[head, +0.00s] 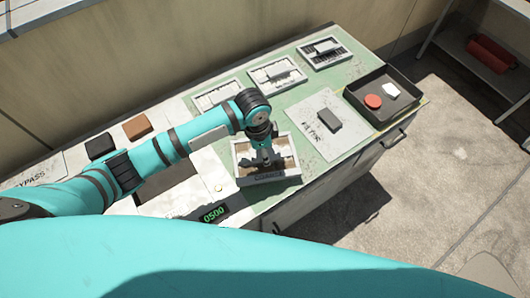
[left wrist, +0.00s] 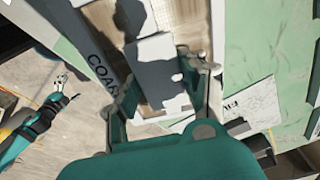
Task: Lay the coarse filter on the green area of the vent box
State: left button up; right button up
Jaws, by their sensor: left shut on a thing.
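The coarse filter (head: 285,178) is a light grey frame with tan panels and a dark marked edge, partly reading "COAR" in the left wrist view (left wrist: 98,60). It is over the front of the green area (head: 335,160) of the vent box (head: 325,188), near its border with the white part. My left gripper (head: 264,158) is above its middle, shut on its grey handle block (left wrist: 157,62). I cannot tell whether the frame touches the top. My right gripper (left wrist: 65,88) shows small in the left wrist view, away from the filter; its opening is unclear.
A black tray (head: 405,105) holds a red disc (head: 373,101) and a white piece. A lit display (head: 214,214) is front left.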

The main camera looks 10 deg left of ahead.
pick_arm(q)
jog(key=shift+w+f, duration=0.1)
jog(key=shift+w, duration=0.35)
jog(key=shift+f+p, duration=0.35)
jog(key=shift+f, duration=1.3)
jog(key=shift+f, duration=0.15)
jog(key=o, duration=1.3)
jog(key=shift+o, duration=0.2)
jog(key=r, duration=0.4)
jog(key=a+r, duration=0.1)
jog(key=r, duration=0.7)
jog(key=shift+s+a+r, duration=0.1)
jog(key=shift+s+a, duration=0.05)
jog(key=shift+s, duration=0.2)
